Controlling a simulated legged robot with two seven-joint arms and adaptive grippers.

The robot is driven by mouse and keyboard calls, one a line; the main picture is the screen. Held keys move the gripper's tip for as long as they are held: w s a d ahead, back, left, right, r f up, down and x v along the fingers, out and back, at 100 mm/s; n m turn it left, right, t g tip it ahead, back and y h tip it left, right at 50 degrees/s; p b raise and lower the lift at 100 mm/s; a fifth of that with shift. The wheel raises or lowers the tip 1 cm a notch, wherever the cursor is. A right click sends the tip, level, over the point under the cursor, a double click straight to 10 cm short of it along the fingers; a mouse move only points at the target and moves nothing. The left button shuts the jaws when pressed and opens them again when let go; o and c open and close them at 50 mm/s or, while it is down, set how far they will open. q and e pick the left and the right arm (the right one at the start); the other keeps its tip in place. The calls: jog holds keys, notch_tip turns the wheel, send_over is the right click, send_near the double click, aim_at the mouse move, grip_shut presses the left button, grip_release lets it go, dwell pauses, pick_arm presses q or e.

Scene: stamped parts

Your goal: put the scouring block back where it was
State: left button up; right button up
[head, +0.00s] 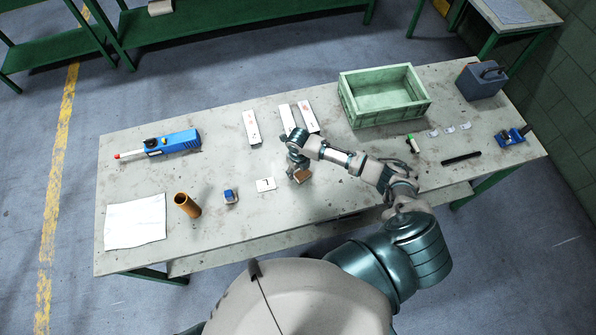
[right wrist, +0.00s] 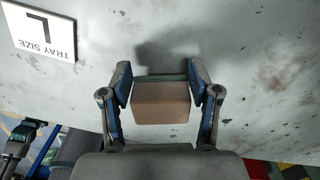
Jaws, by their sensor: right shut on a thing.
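The scouring block (head: 302,177) is a small brown block, and in the right wrist view it also shows a thin green layer along its far edge (right wrist: 161,102). My right gripper (head: 297,175) is shut on it, with one blue-padded finger on each side, as the right wrist view shows (right wrist: 160,80). The block is over the near middle part of the grey table (head: 225,165), with a shadow beside it; I cannot tell whether it touches the top. My left gripper is not in view.
A white "TRAY SIZE" card (right wrist: 45,32) lies left of the block. White strips (head: 251,127) and a green crate (head: 388,112) are behind. A blue tool (head: 178,142), orange tube (head: 187,205) and small blue item (head: 230,195) stand left. Bare tabletop surrounds the block.

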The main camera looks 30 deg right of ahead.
jog(key=shift+a+f, duration=0.15)
jog(key=shift+f, duration=0.45)
jog(key=shift+a+f, duration=0.2)
jog(key=shift+f, duration=0.05)
jog(key=shift+a+r, duration=0.1)
jog(key=shift+a, duration=0.45)
jog(key=o, duration=1)
jog(key=shift+c, duration=0.2)
jog(key=shift+o, duration=1.3)
jog(key=shift+d, duration=0.2)
jog(key=shift+d+f, duration=0.25)
jog(key=shift+d, duration=0.25)
jog(key=shift+r, duration=0.3)
jog(key=r, duration=0.4)
jog(key=a+r, duration=0.1)
jog(key=r, duration=0.2)
jog(key=shift+a, duration=0.1)
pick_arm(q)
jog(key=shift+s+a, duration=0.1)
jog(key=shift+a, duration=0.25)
pick_arm(e)
jog(key=shift+s+d+r, duration=0.1)
jog(key=shift+d+r, duration=0.1)
jog(key=shift+r, duration=1)
jog(key=shift+d+r, duration=0.15)
jog(key=shift+r, duration=1.05)
